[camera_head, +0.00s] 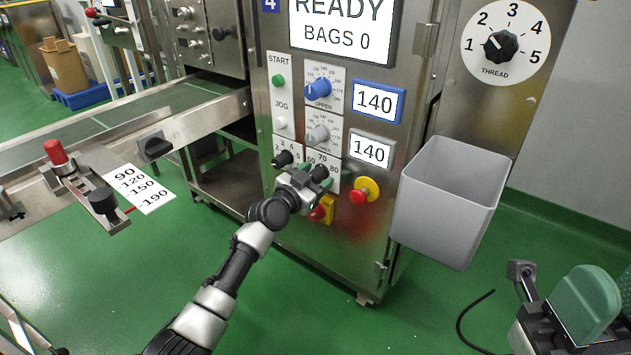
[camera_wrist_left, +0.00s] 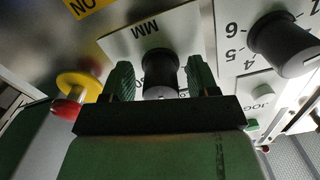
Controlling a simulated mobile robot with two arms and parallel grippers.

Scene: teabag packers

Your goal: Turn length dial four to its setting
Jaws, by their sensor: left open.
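Machine four's panel (camera_head: 291,237) carries the length dial, a black knob (camera_head: 319,172) on a white plate marked 60, 70, 80; the wrist view shows this knob (camera_wrist_left: 160,78) and the plate's letters MM. My left gripper (camera_head: 312,178) is at the knob. In the left wrist view my two green fingers (camera_wrist_left: 161,82) stand open, one on each side of the knob, with small gaps visible. The knob's pointer and setting are hidden. A green and grey part of my right arm (camera_head: 585,305) shows at the lower right; its fingertips are not clear.
A second black dial (camera_head: 282,159) with small numbers sits close left; it also shows in the wrist view (camera_wrist_left: 284,42). A red and yellow stop button (camera_head: 363,191) is close right. A grey bin (camera_head: 446,205) hangs further right. A red and yellow switch (camera_head: 322,211) lies below.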

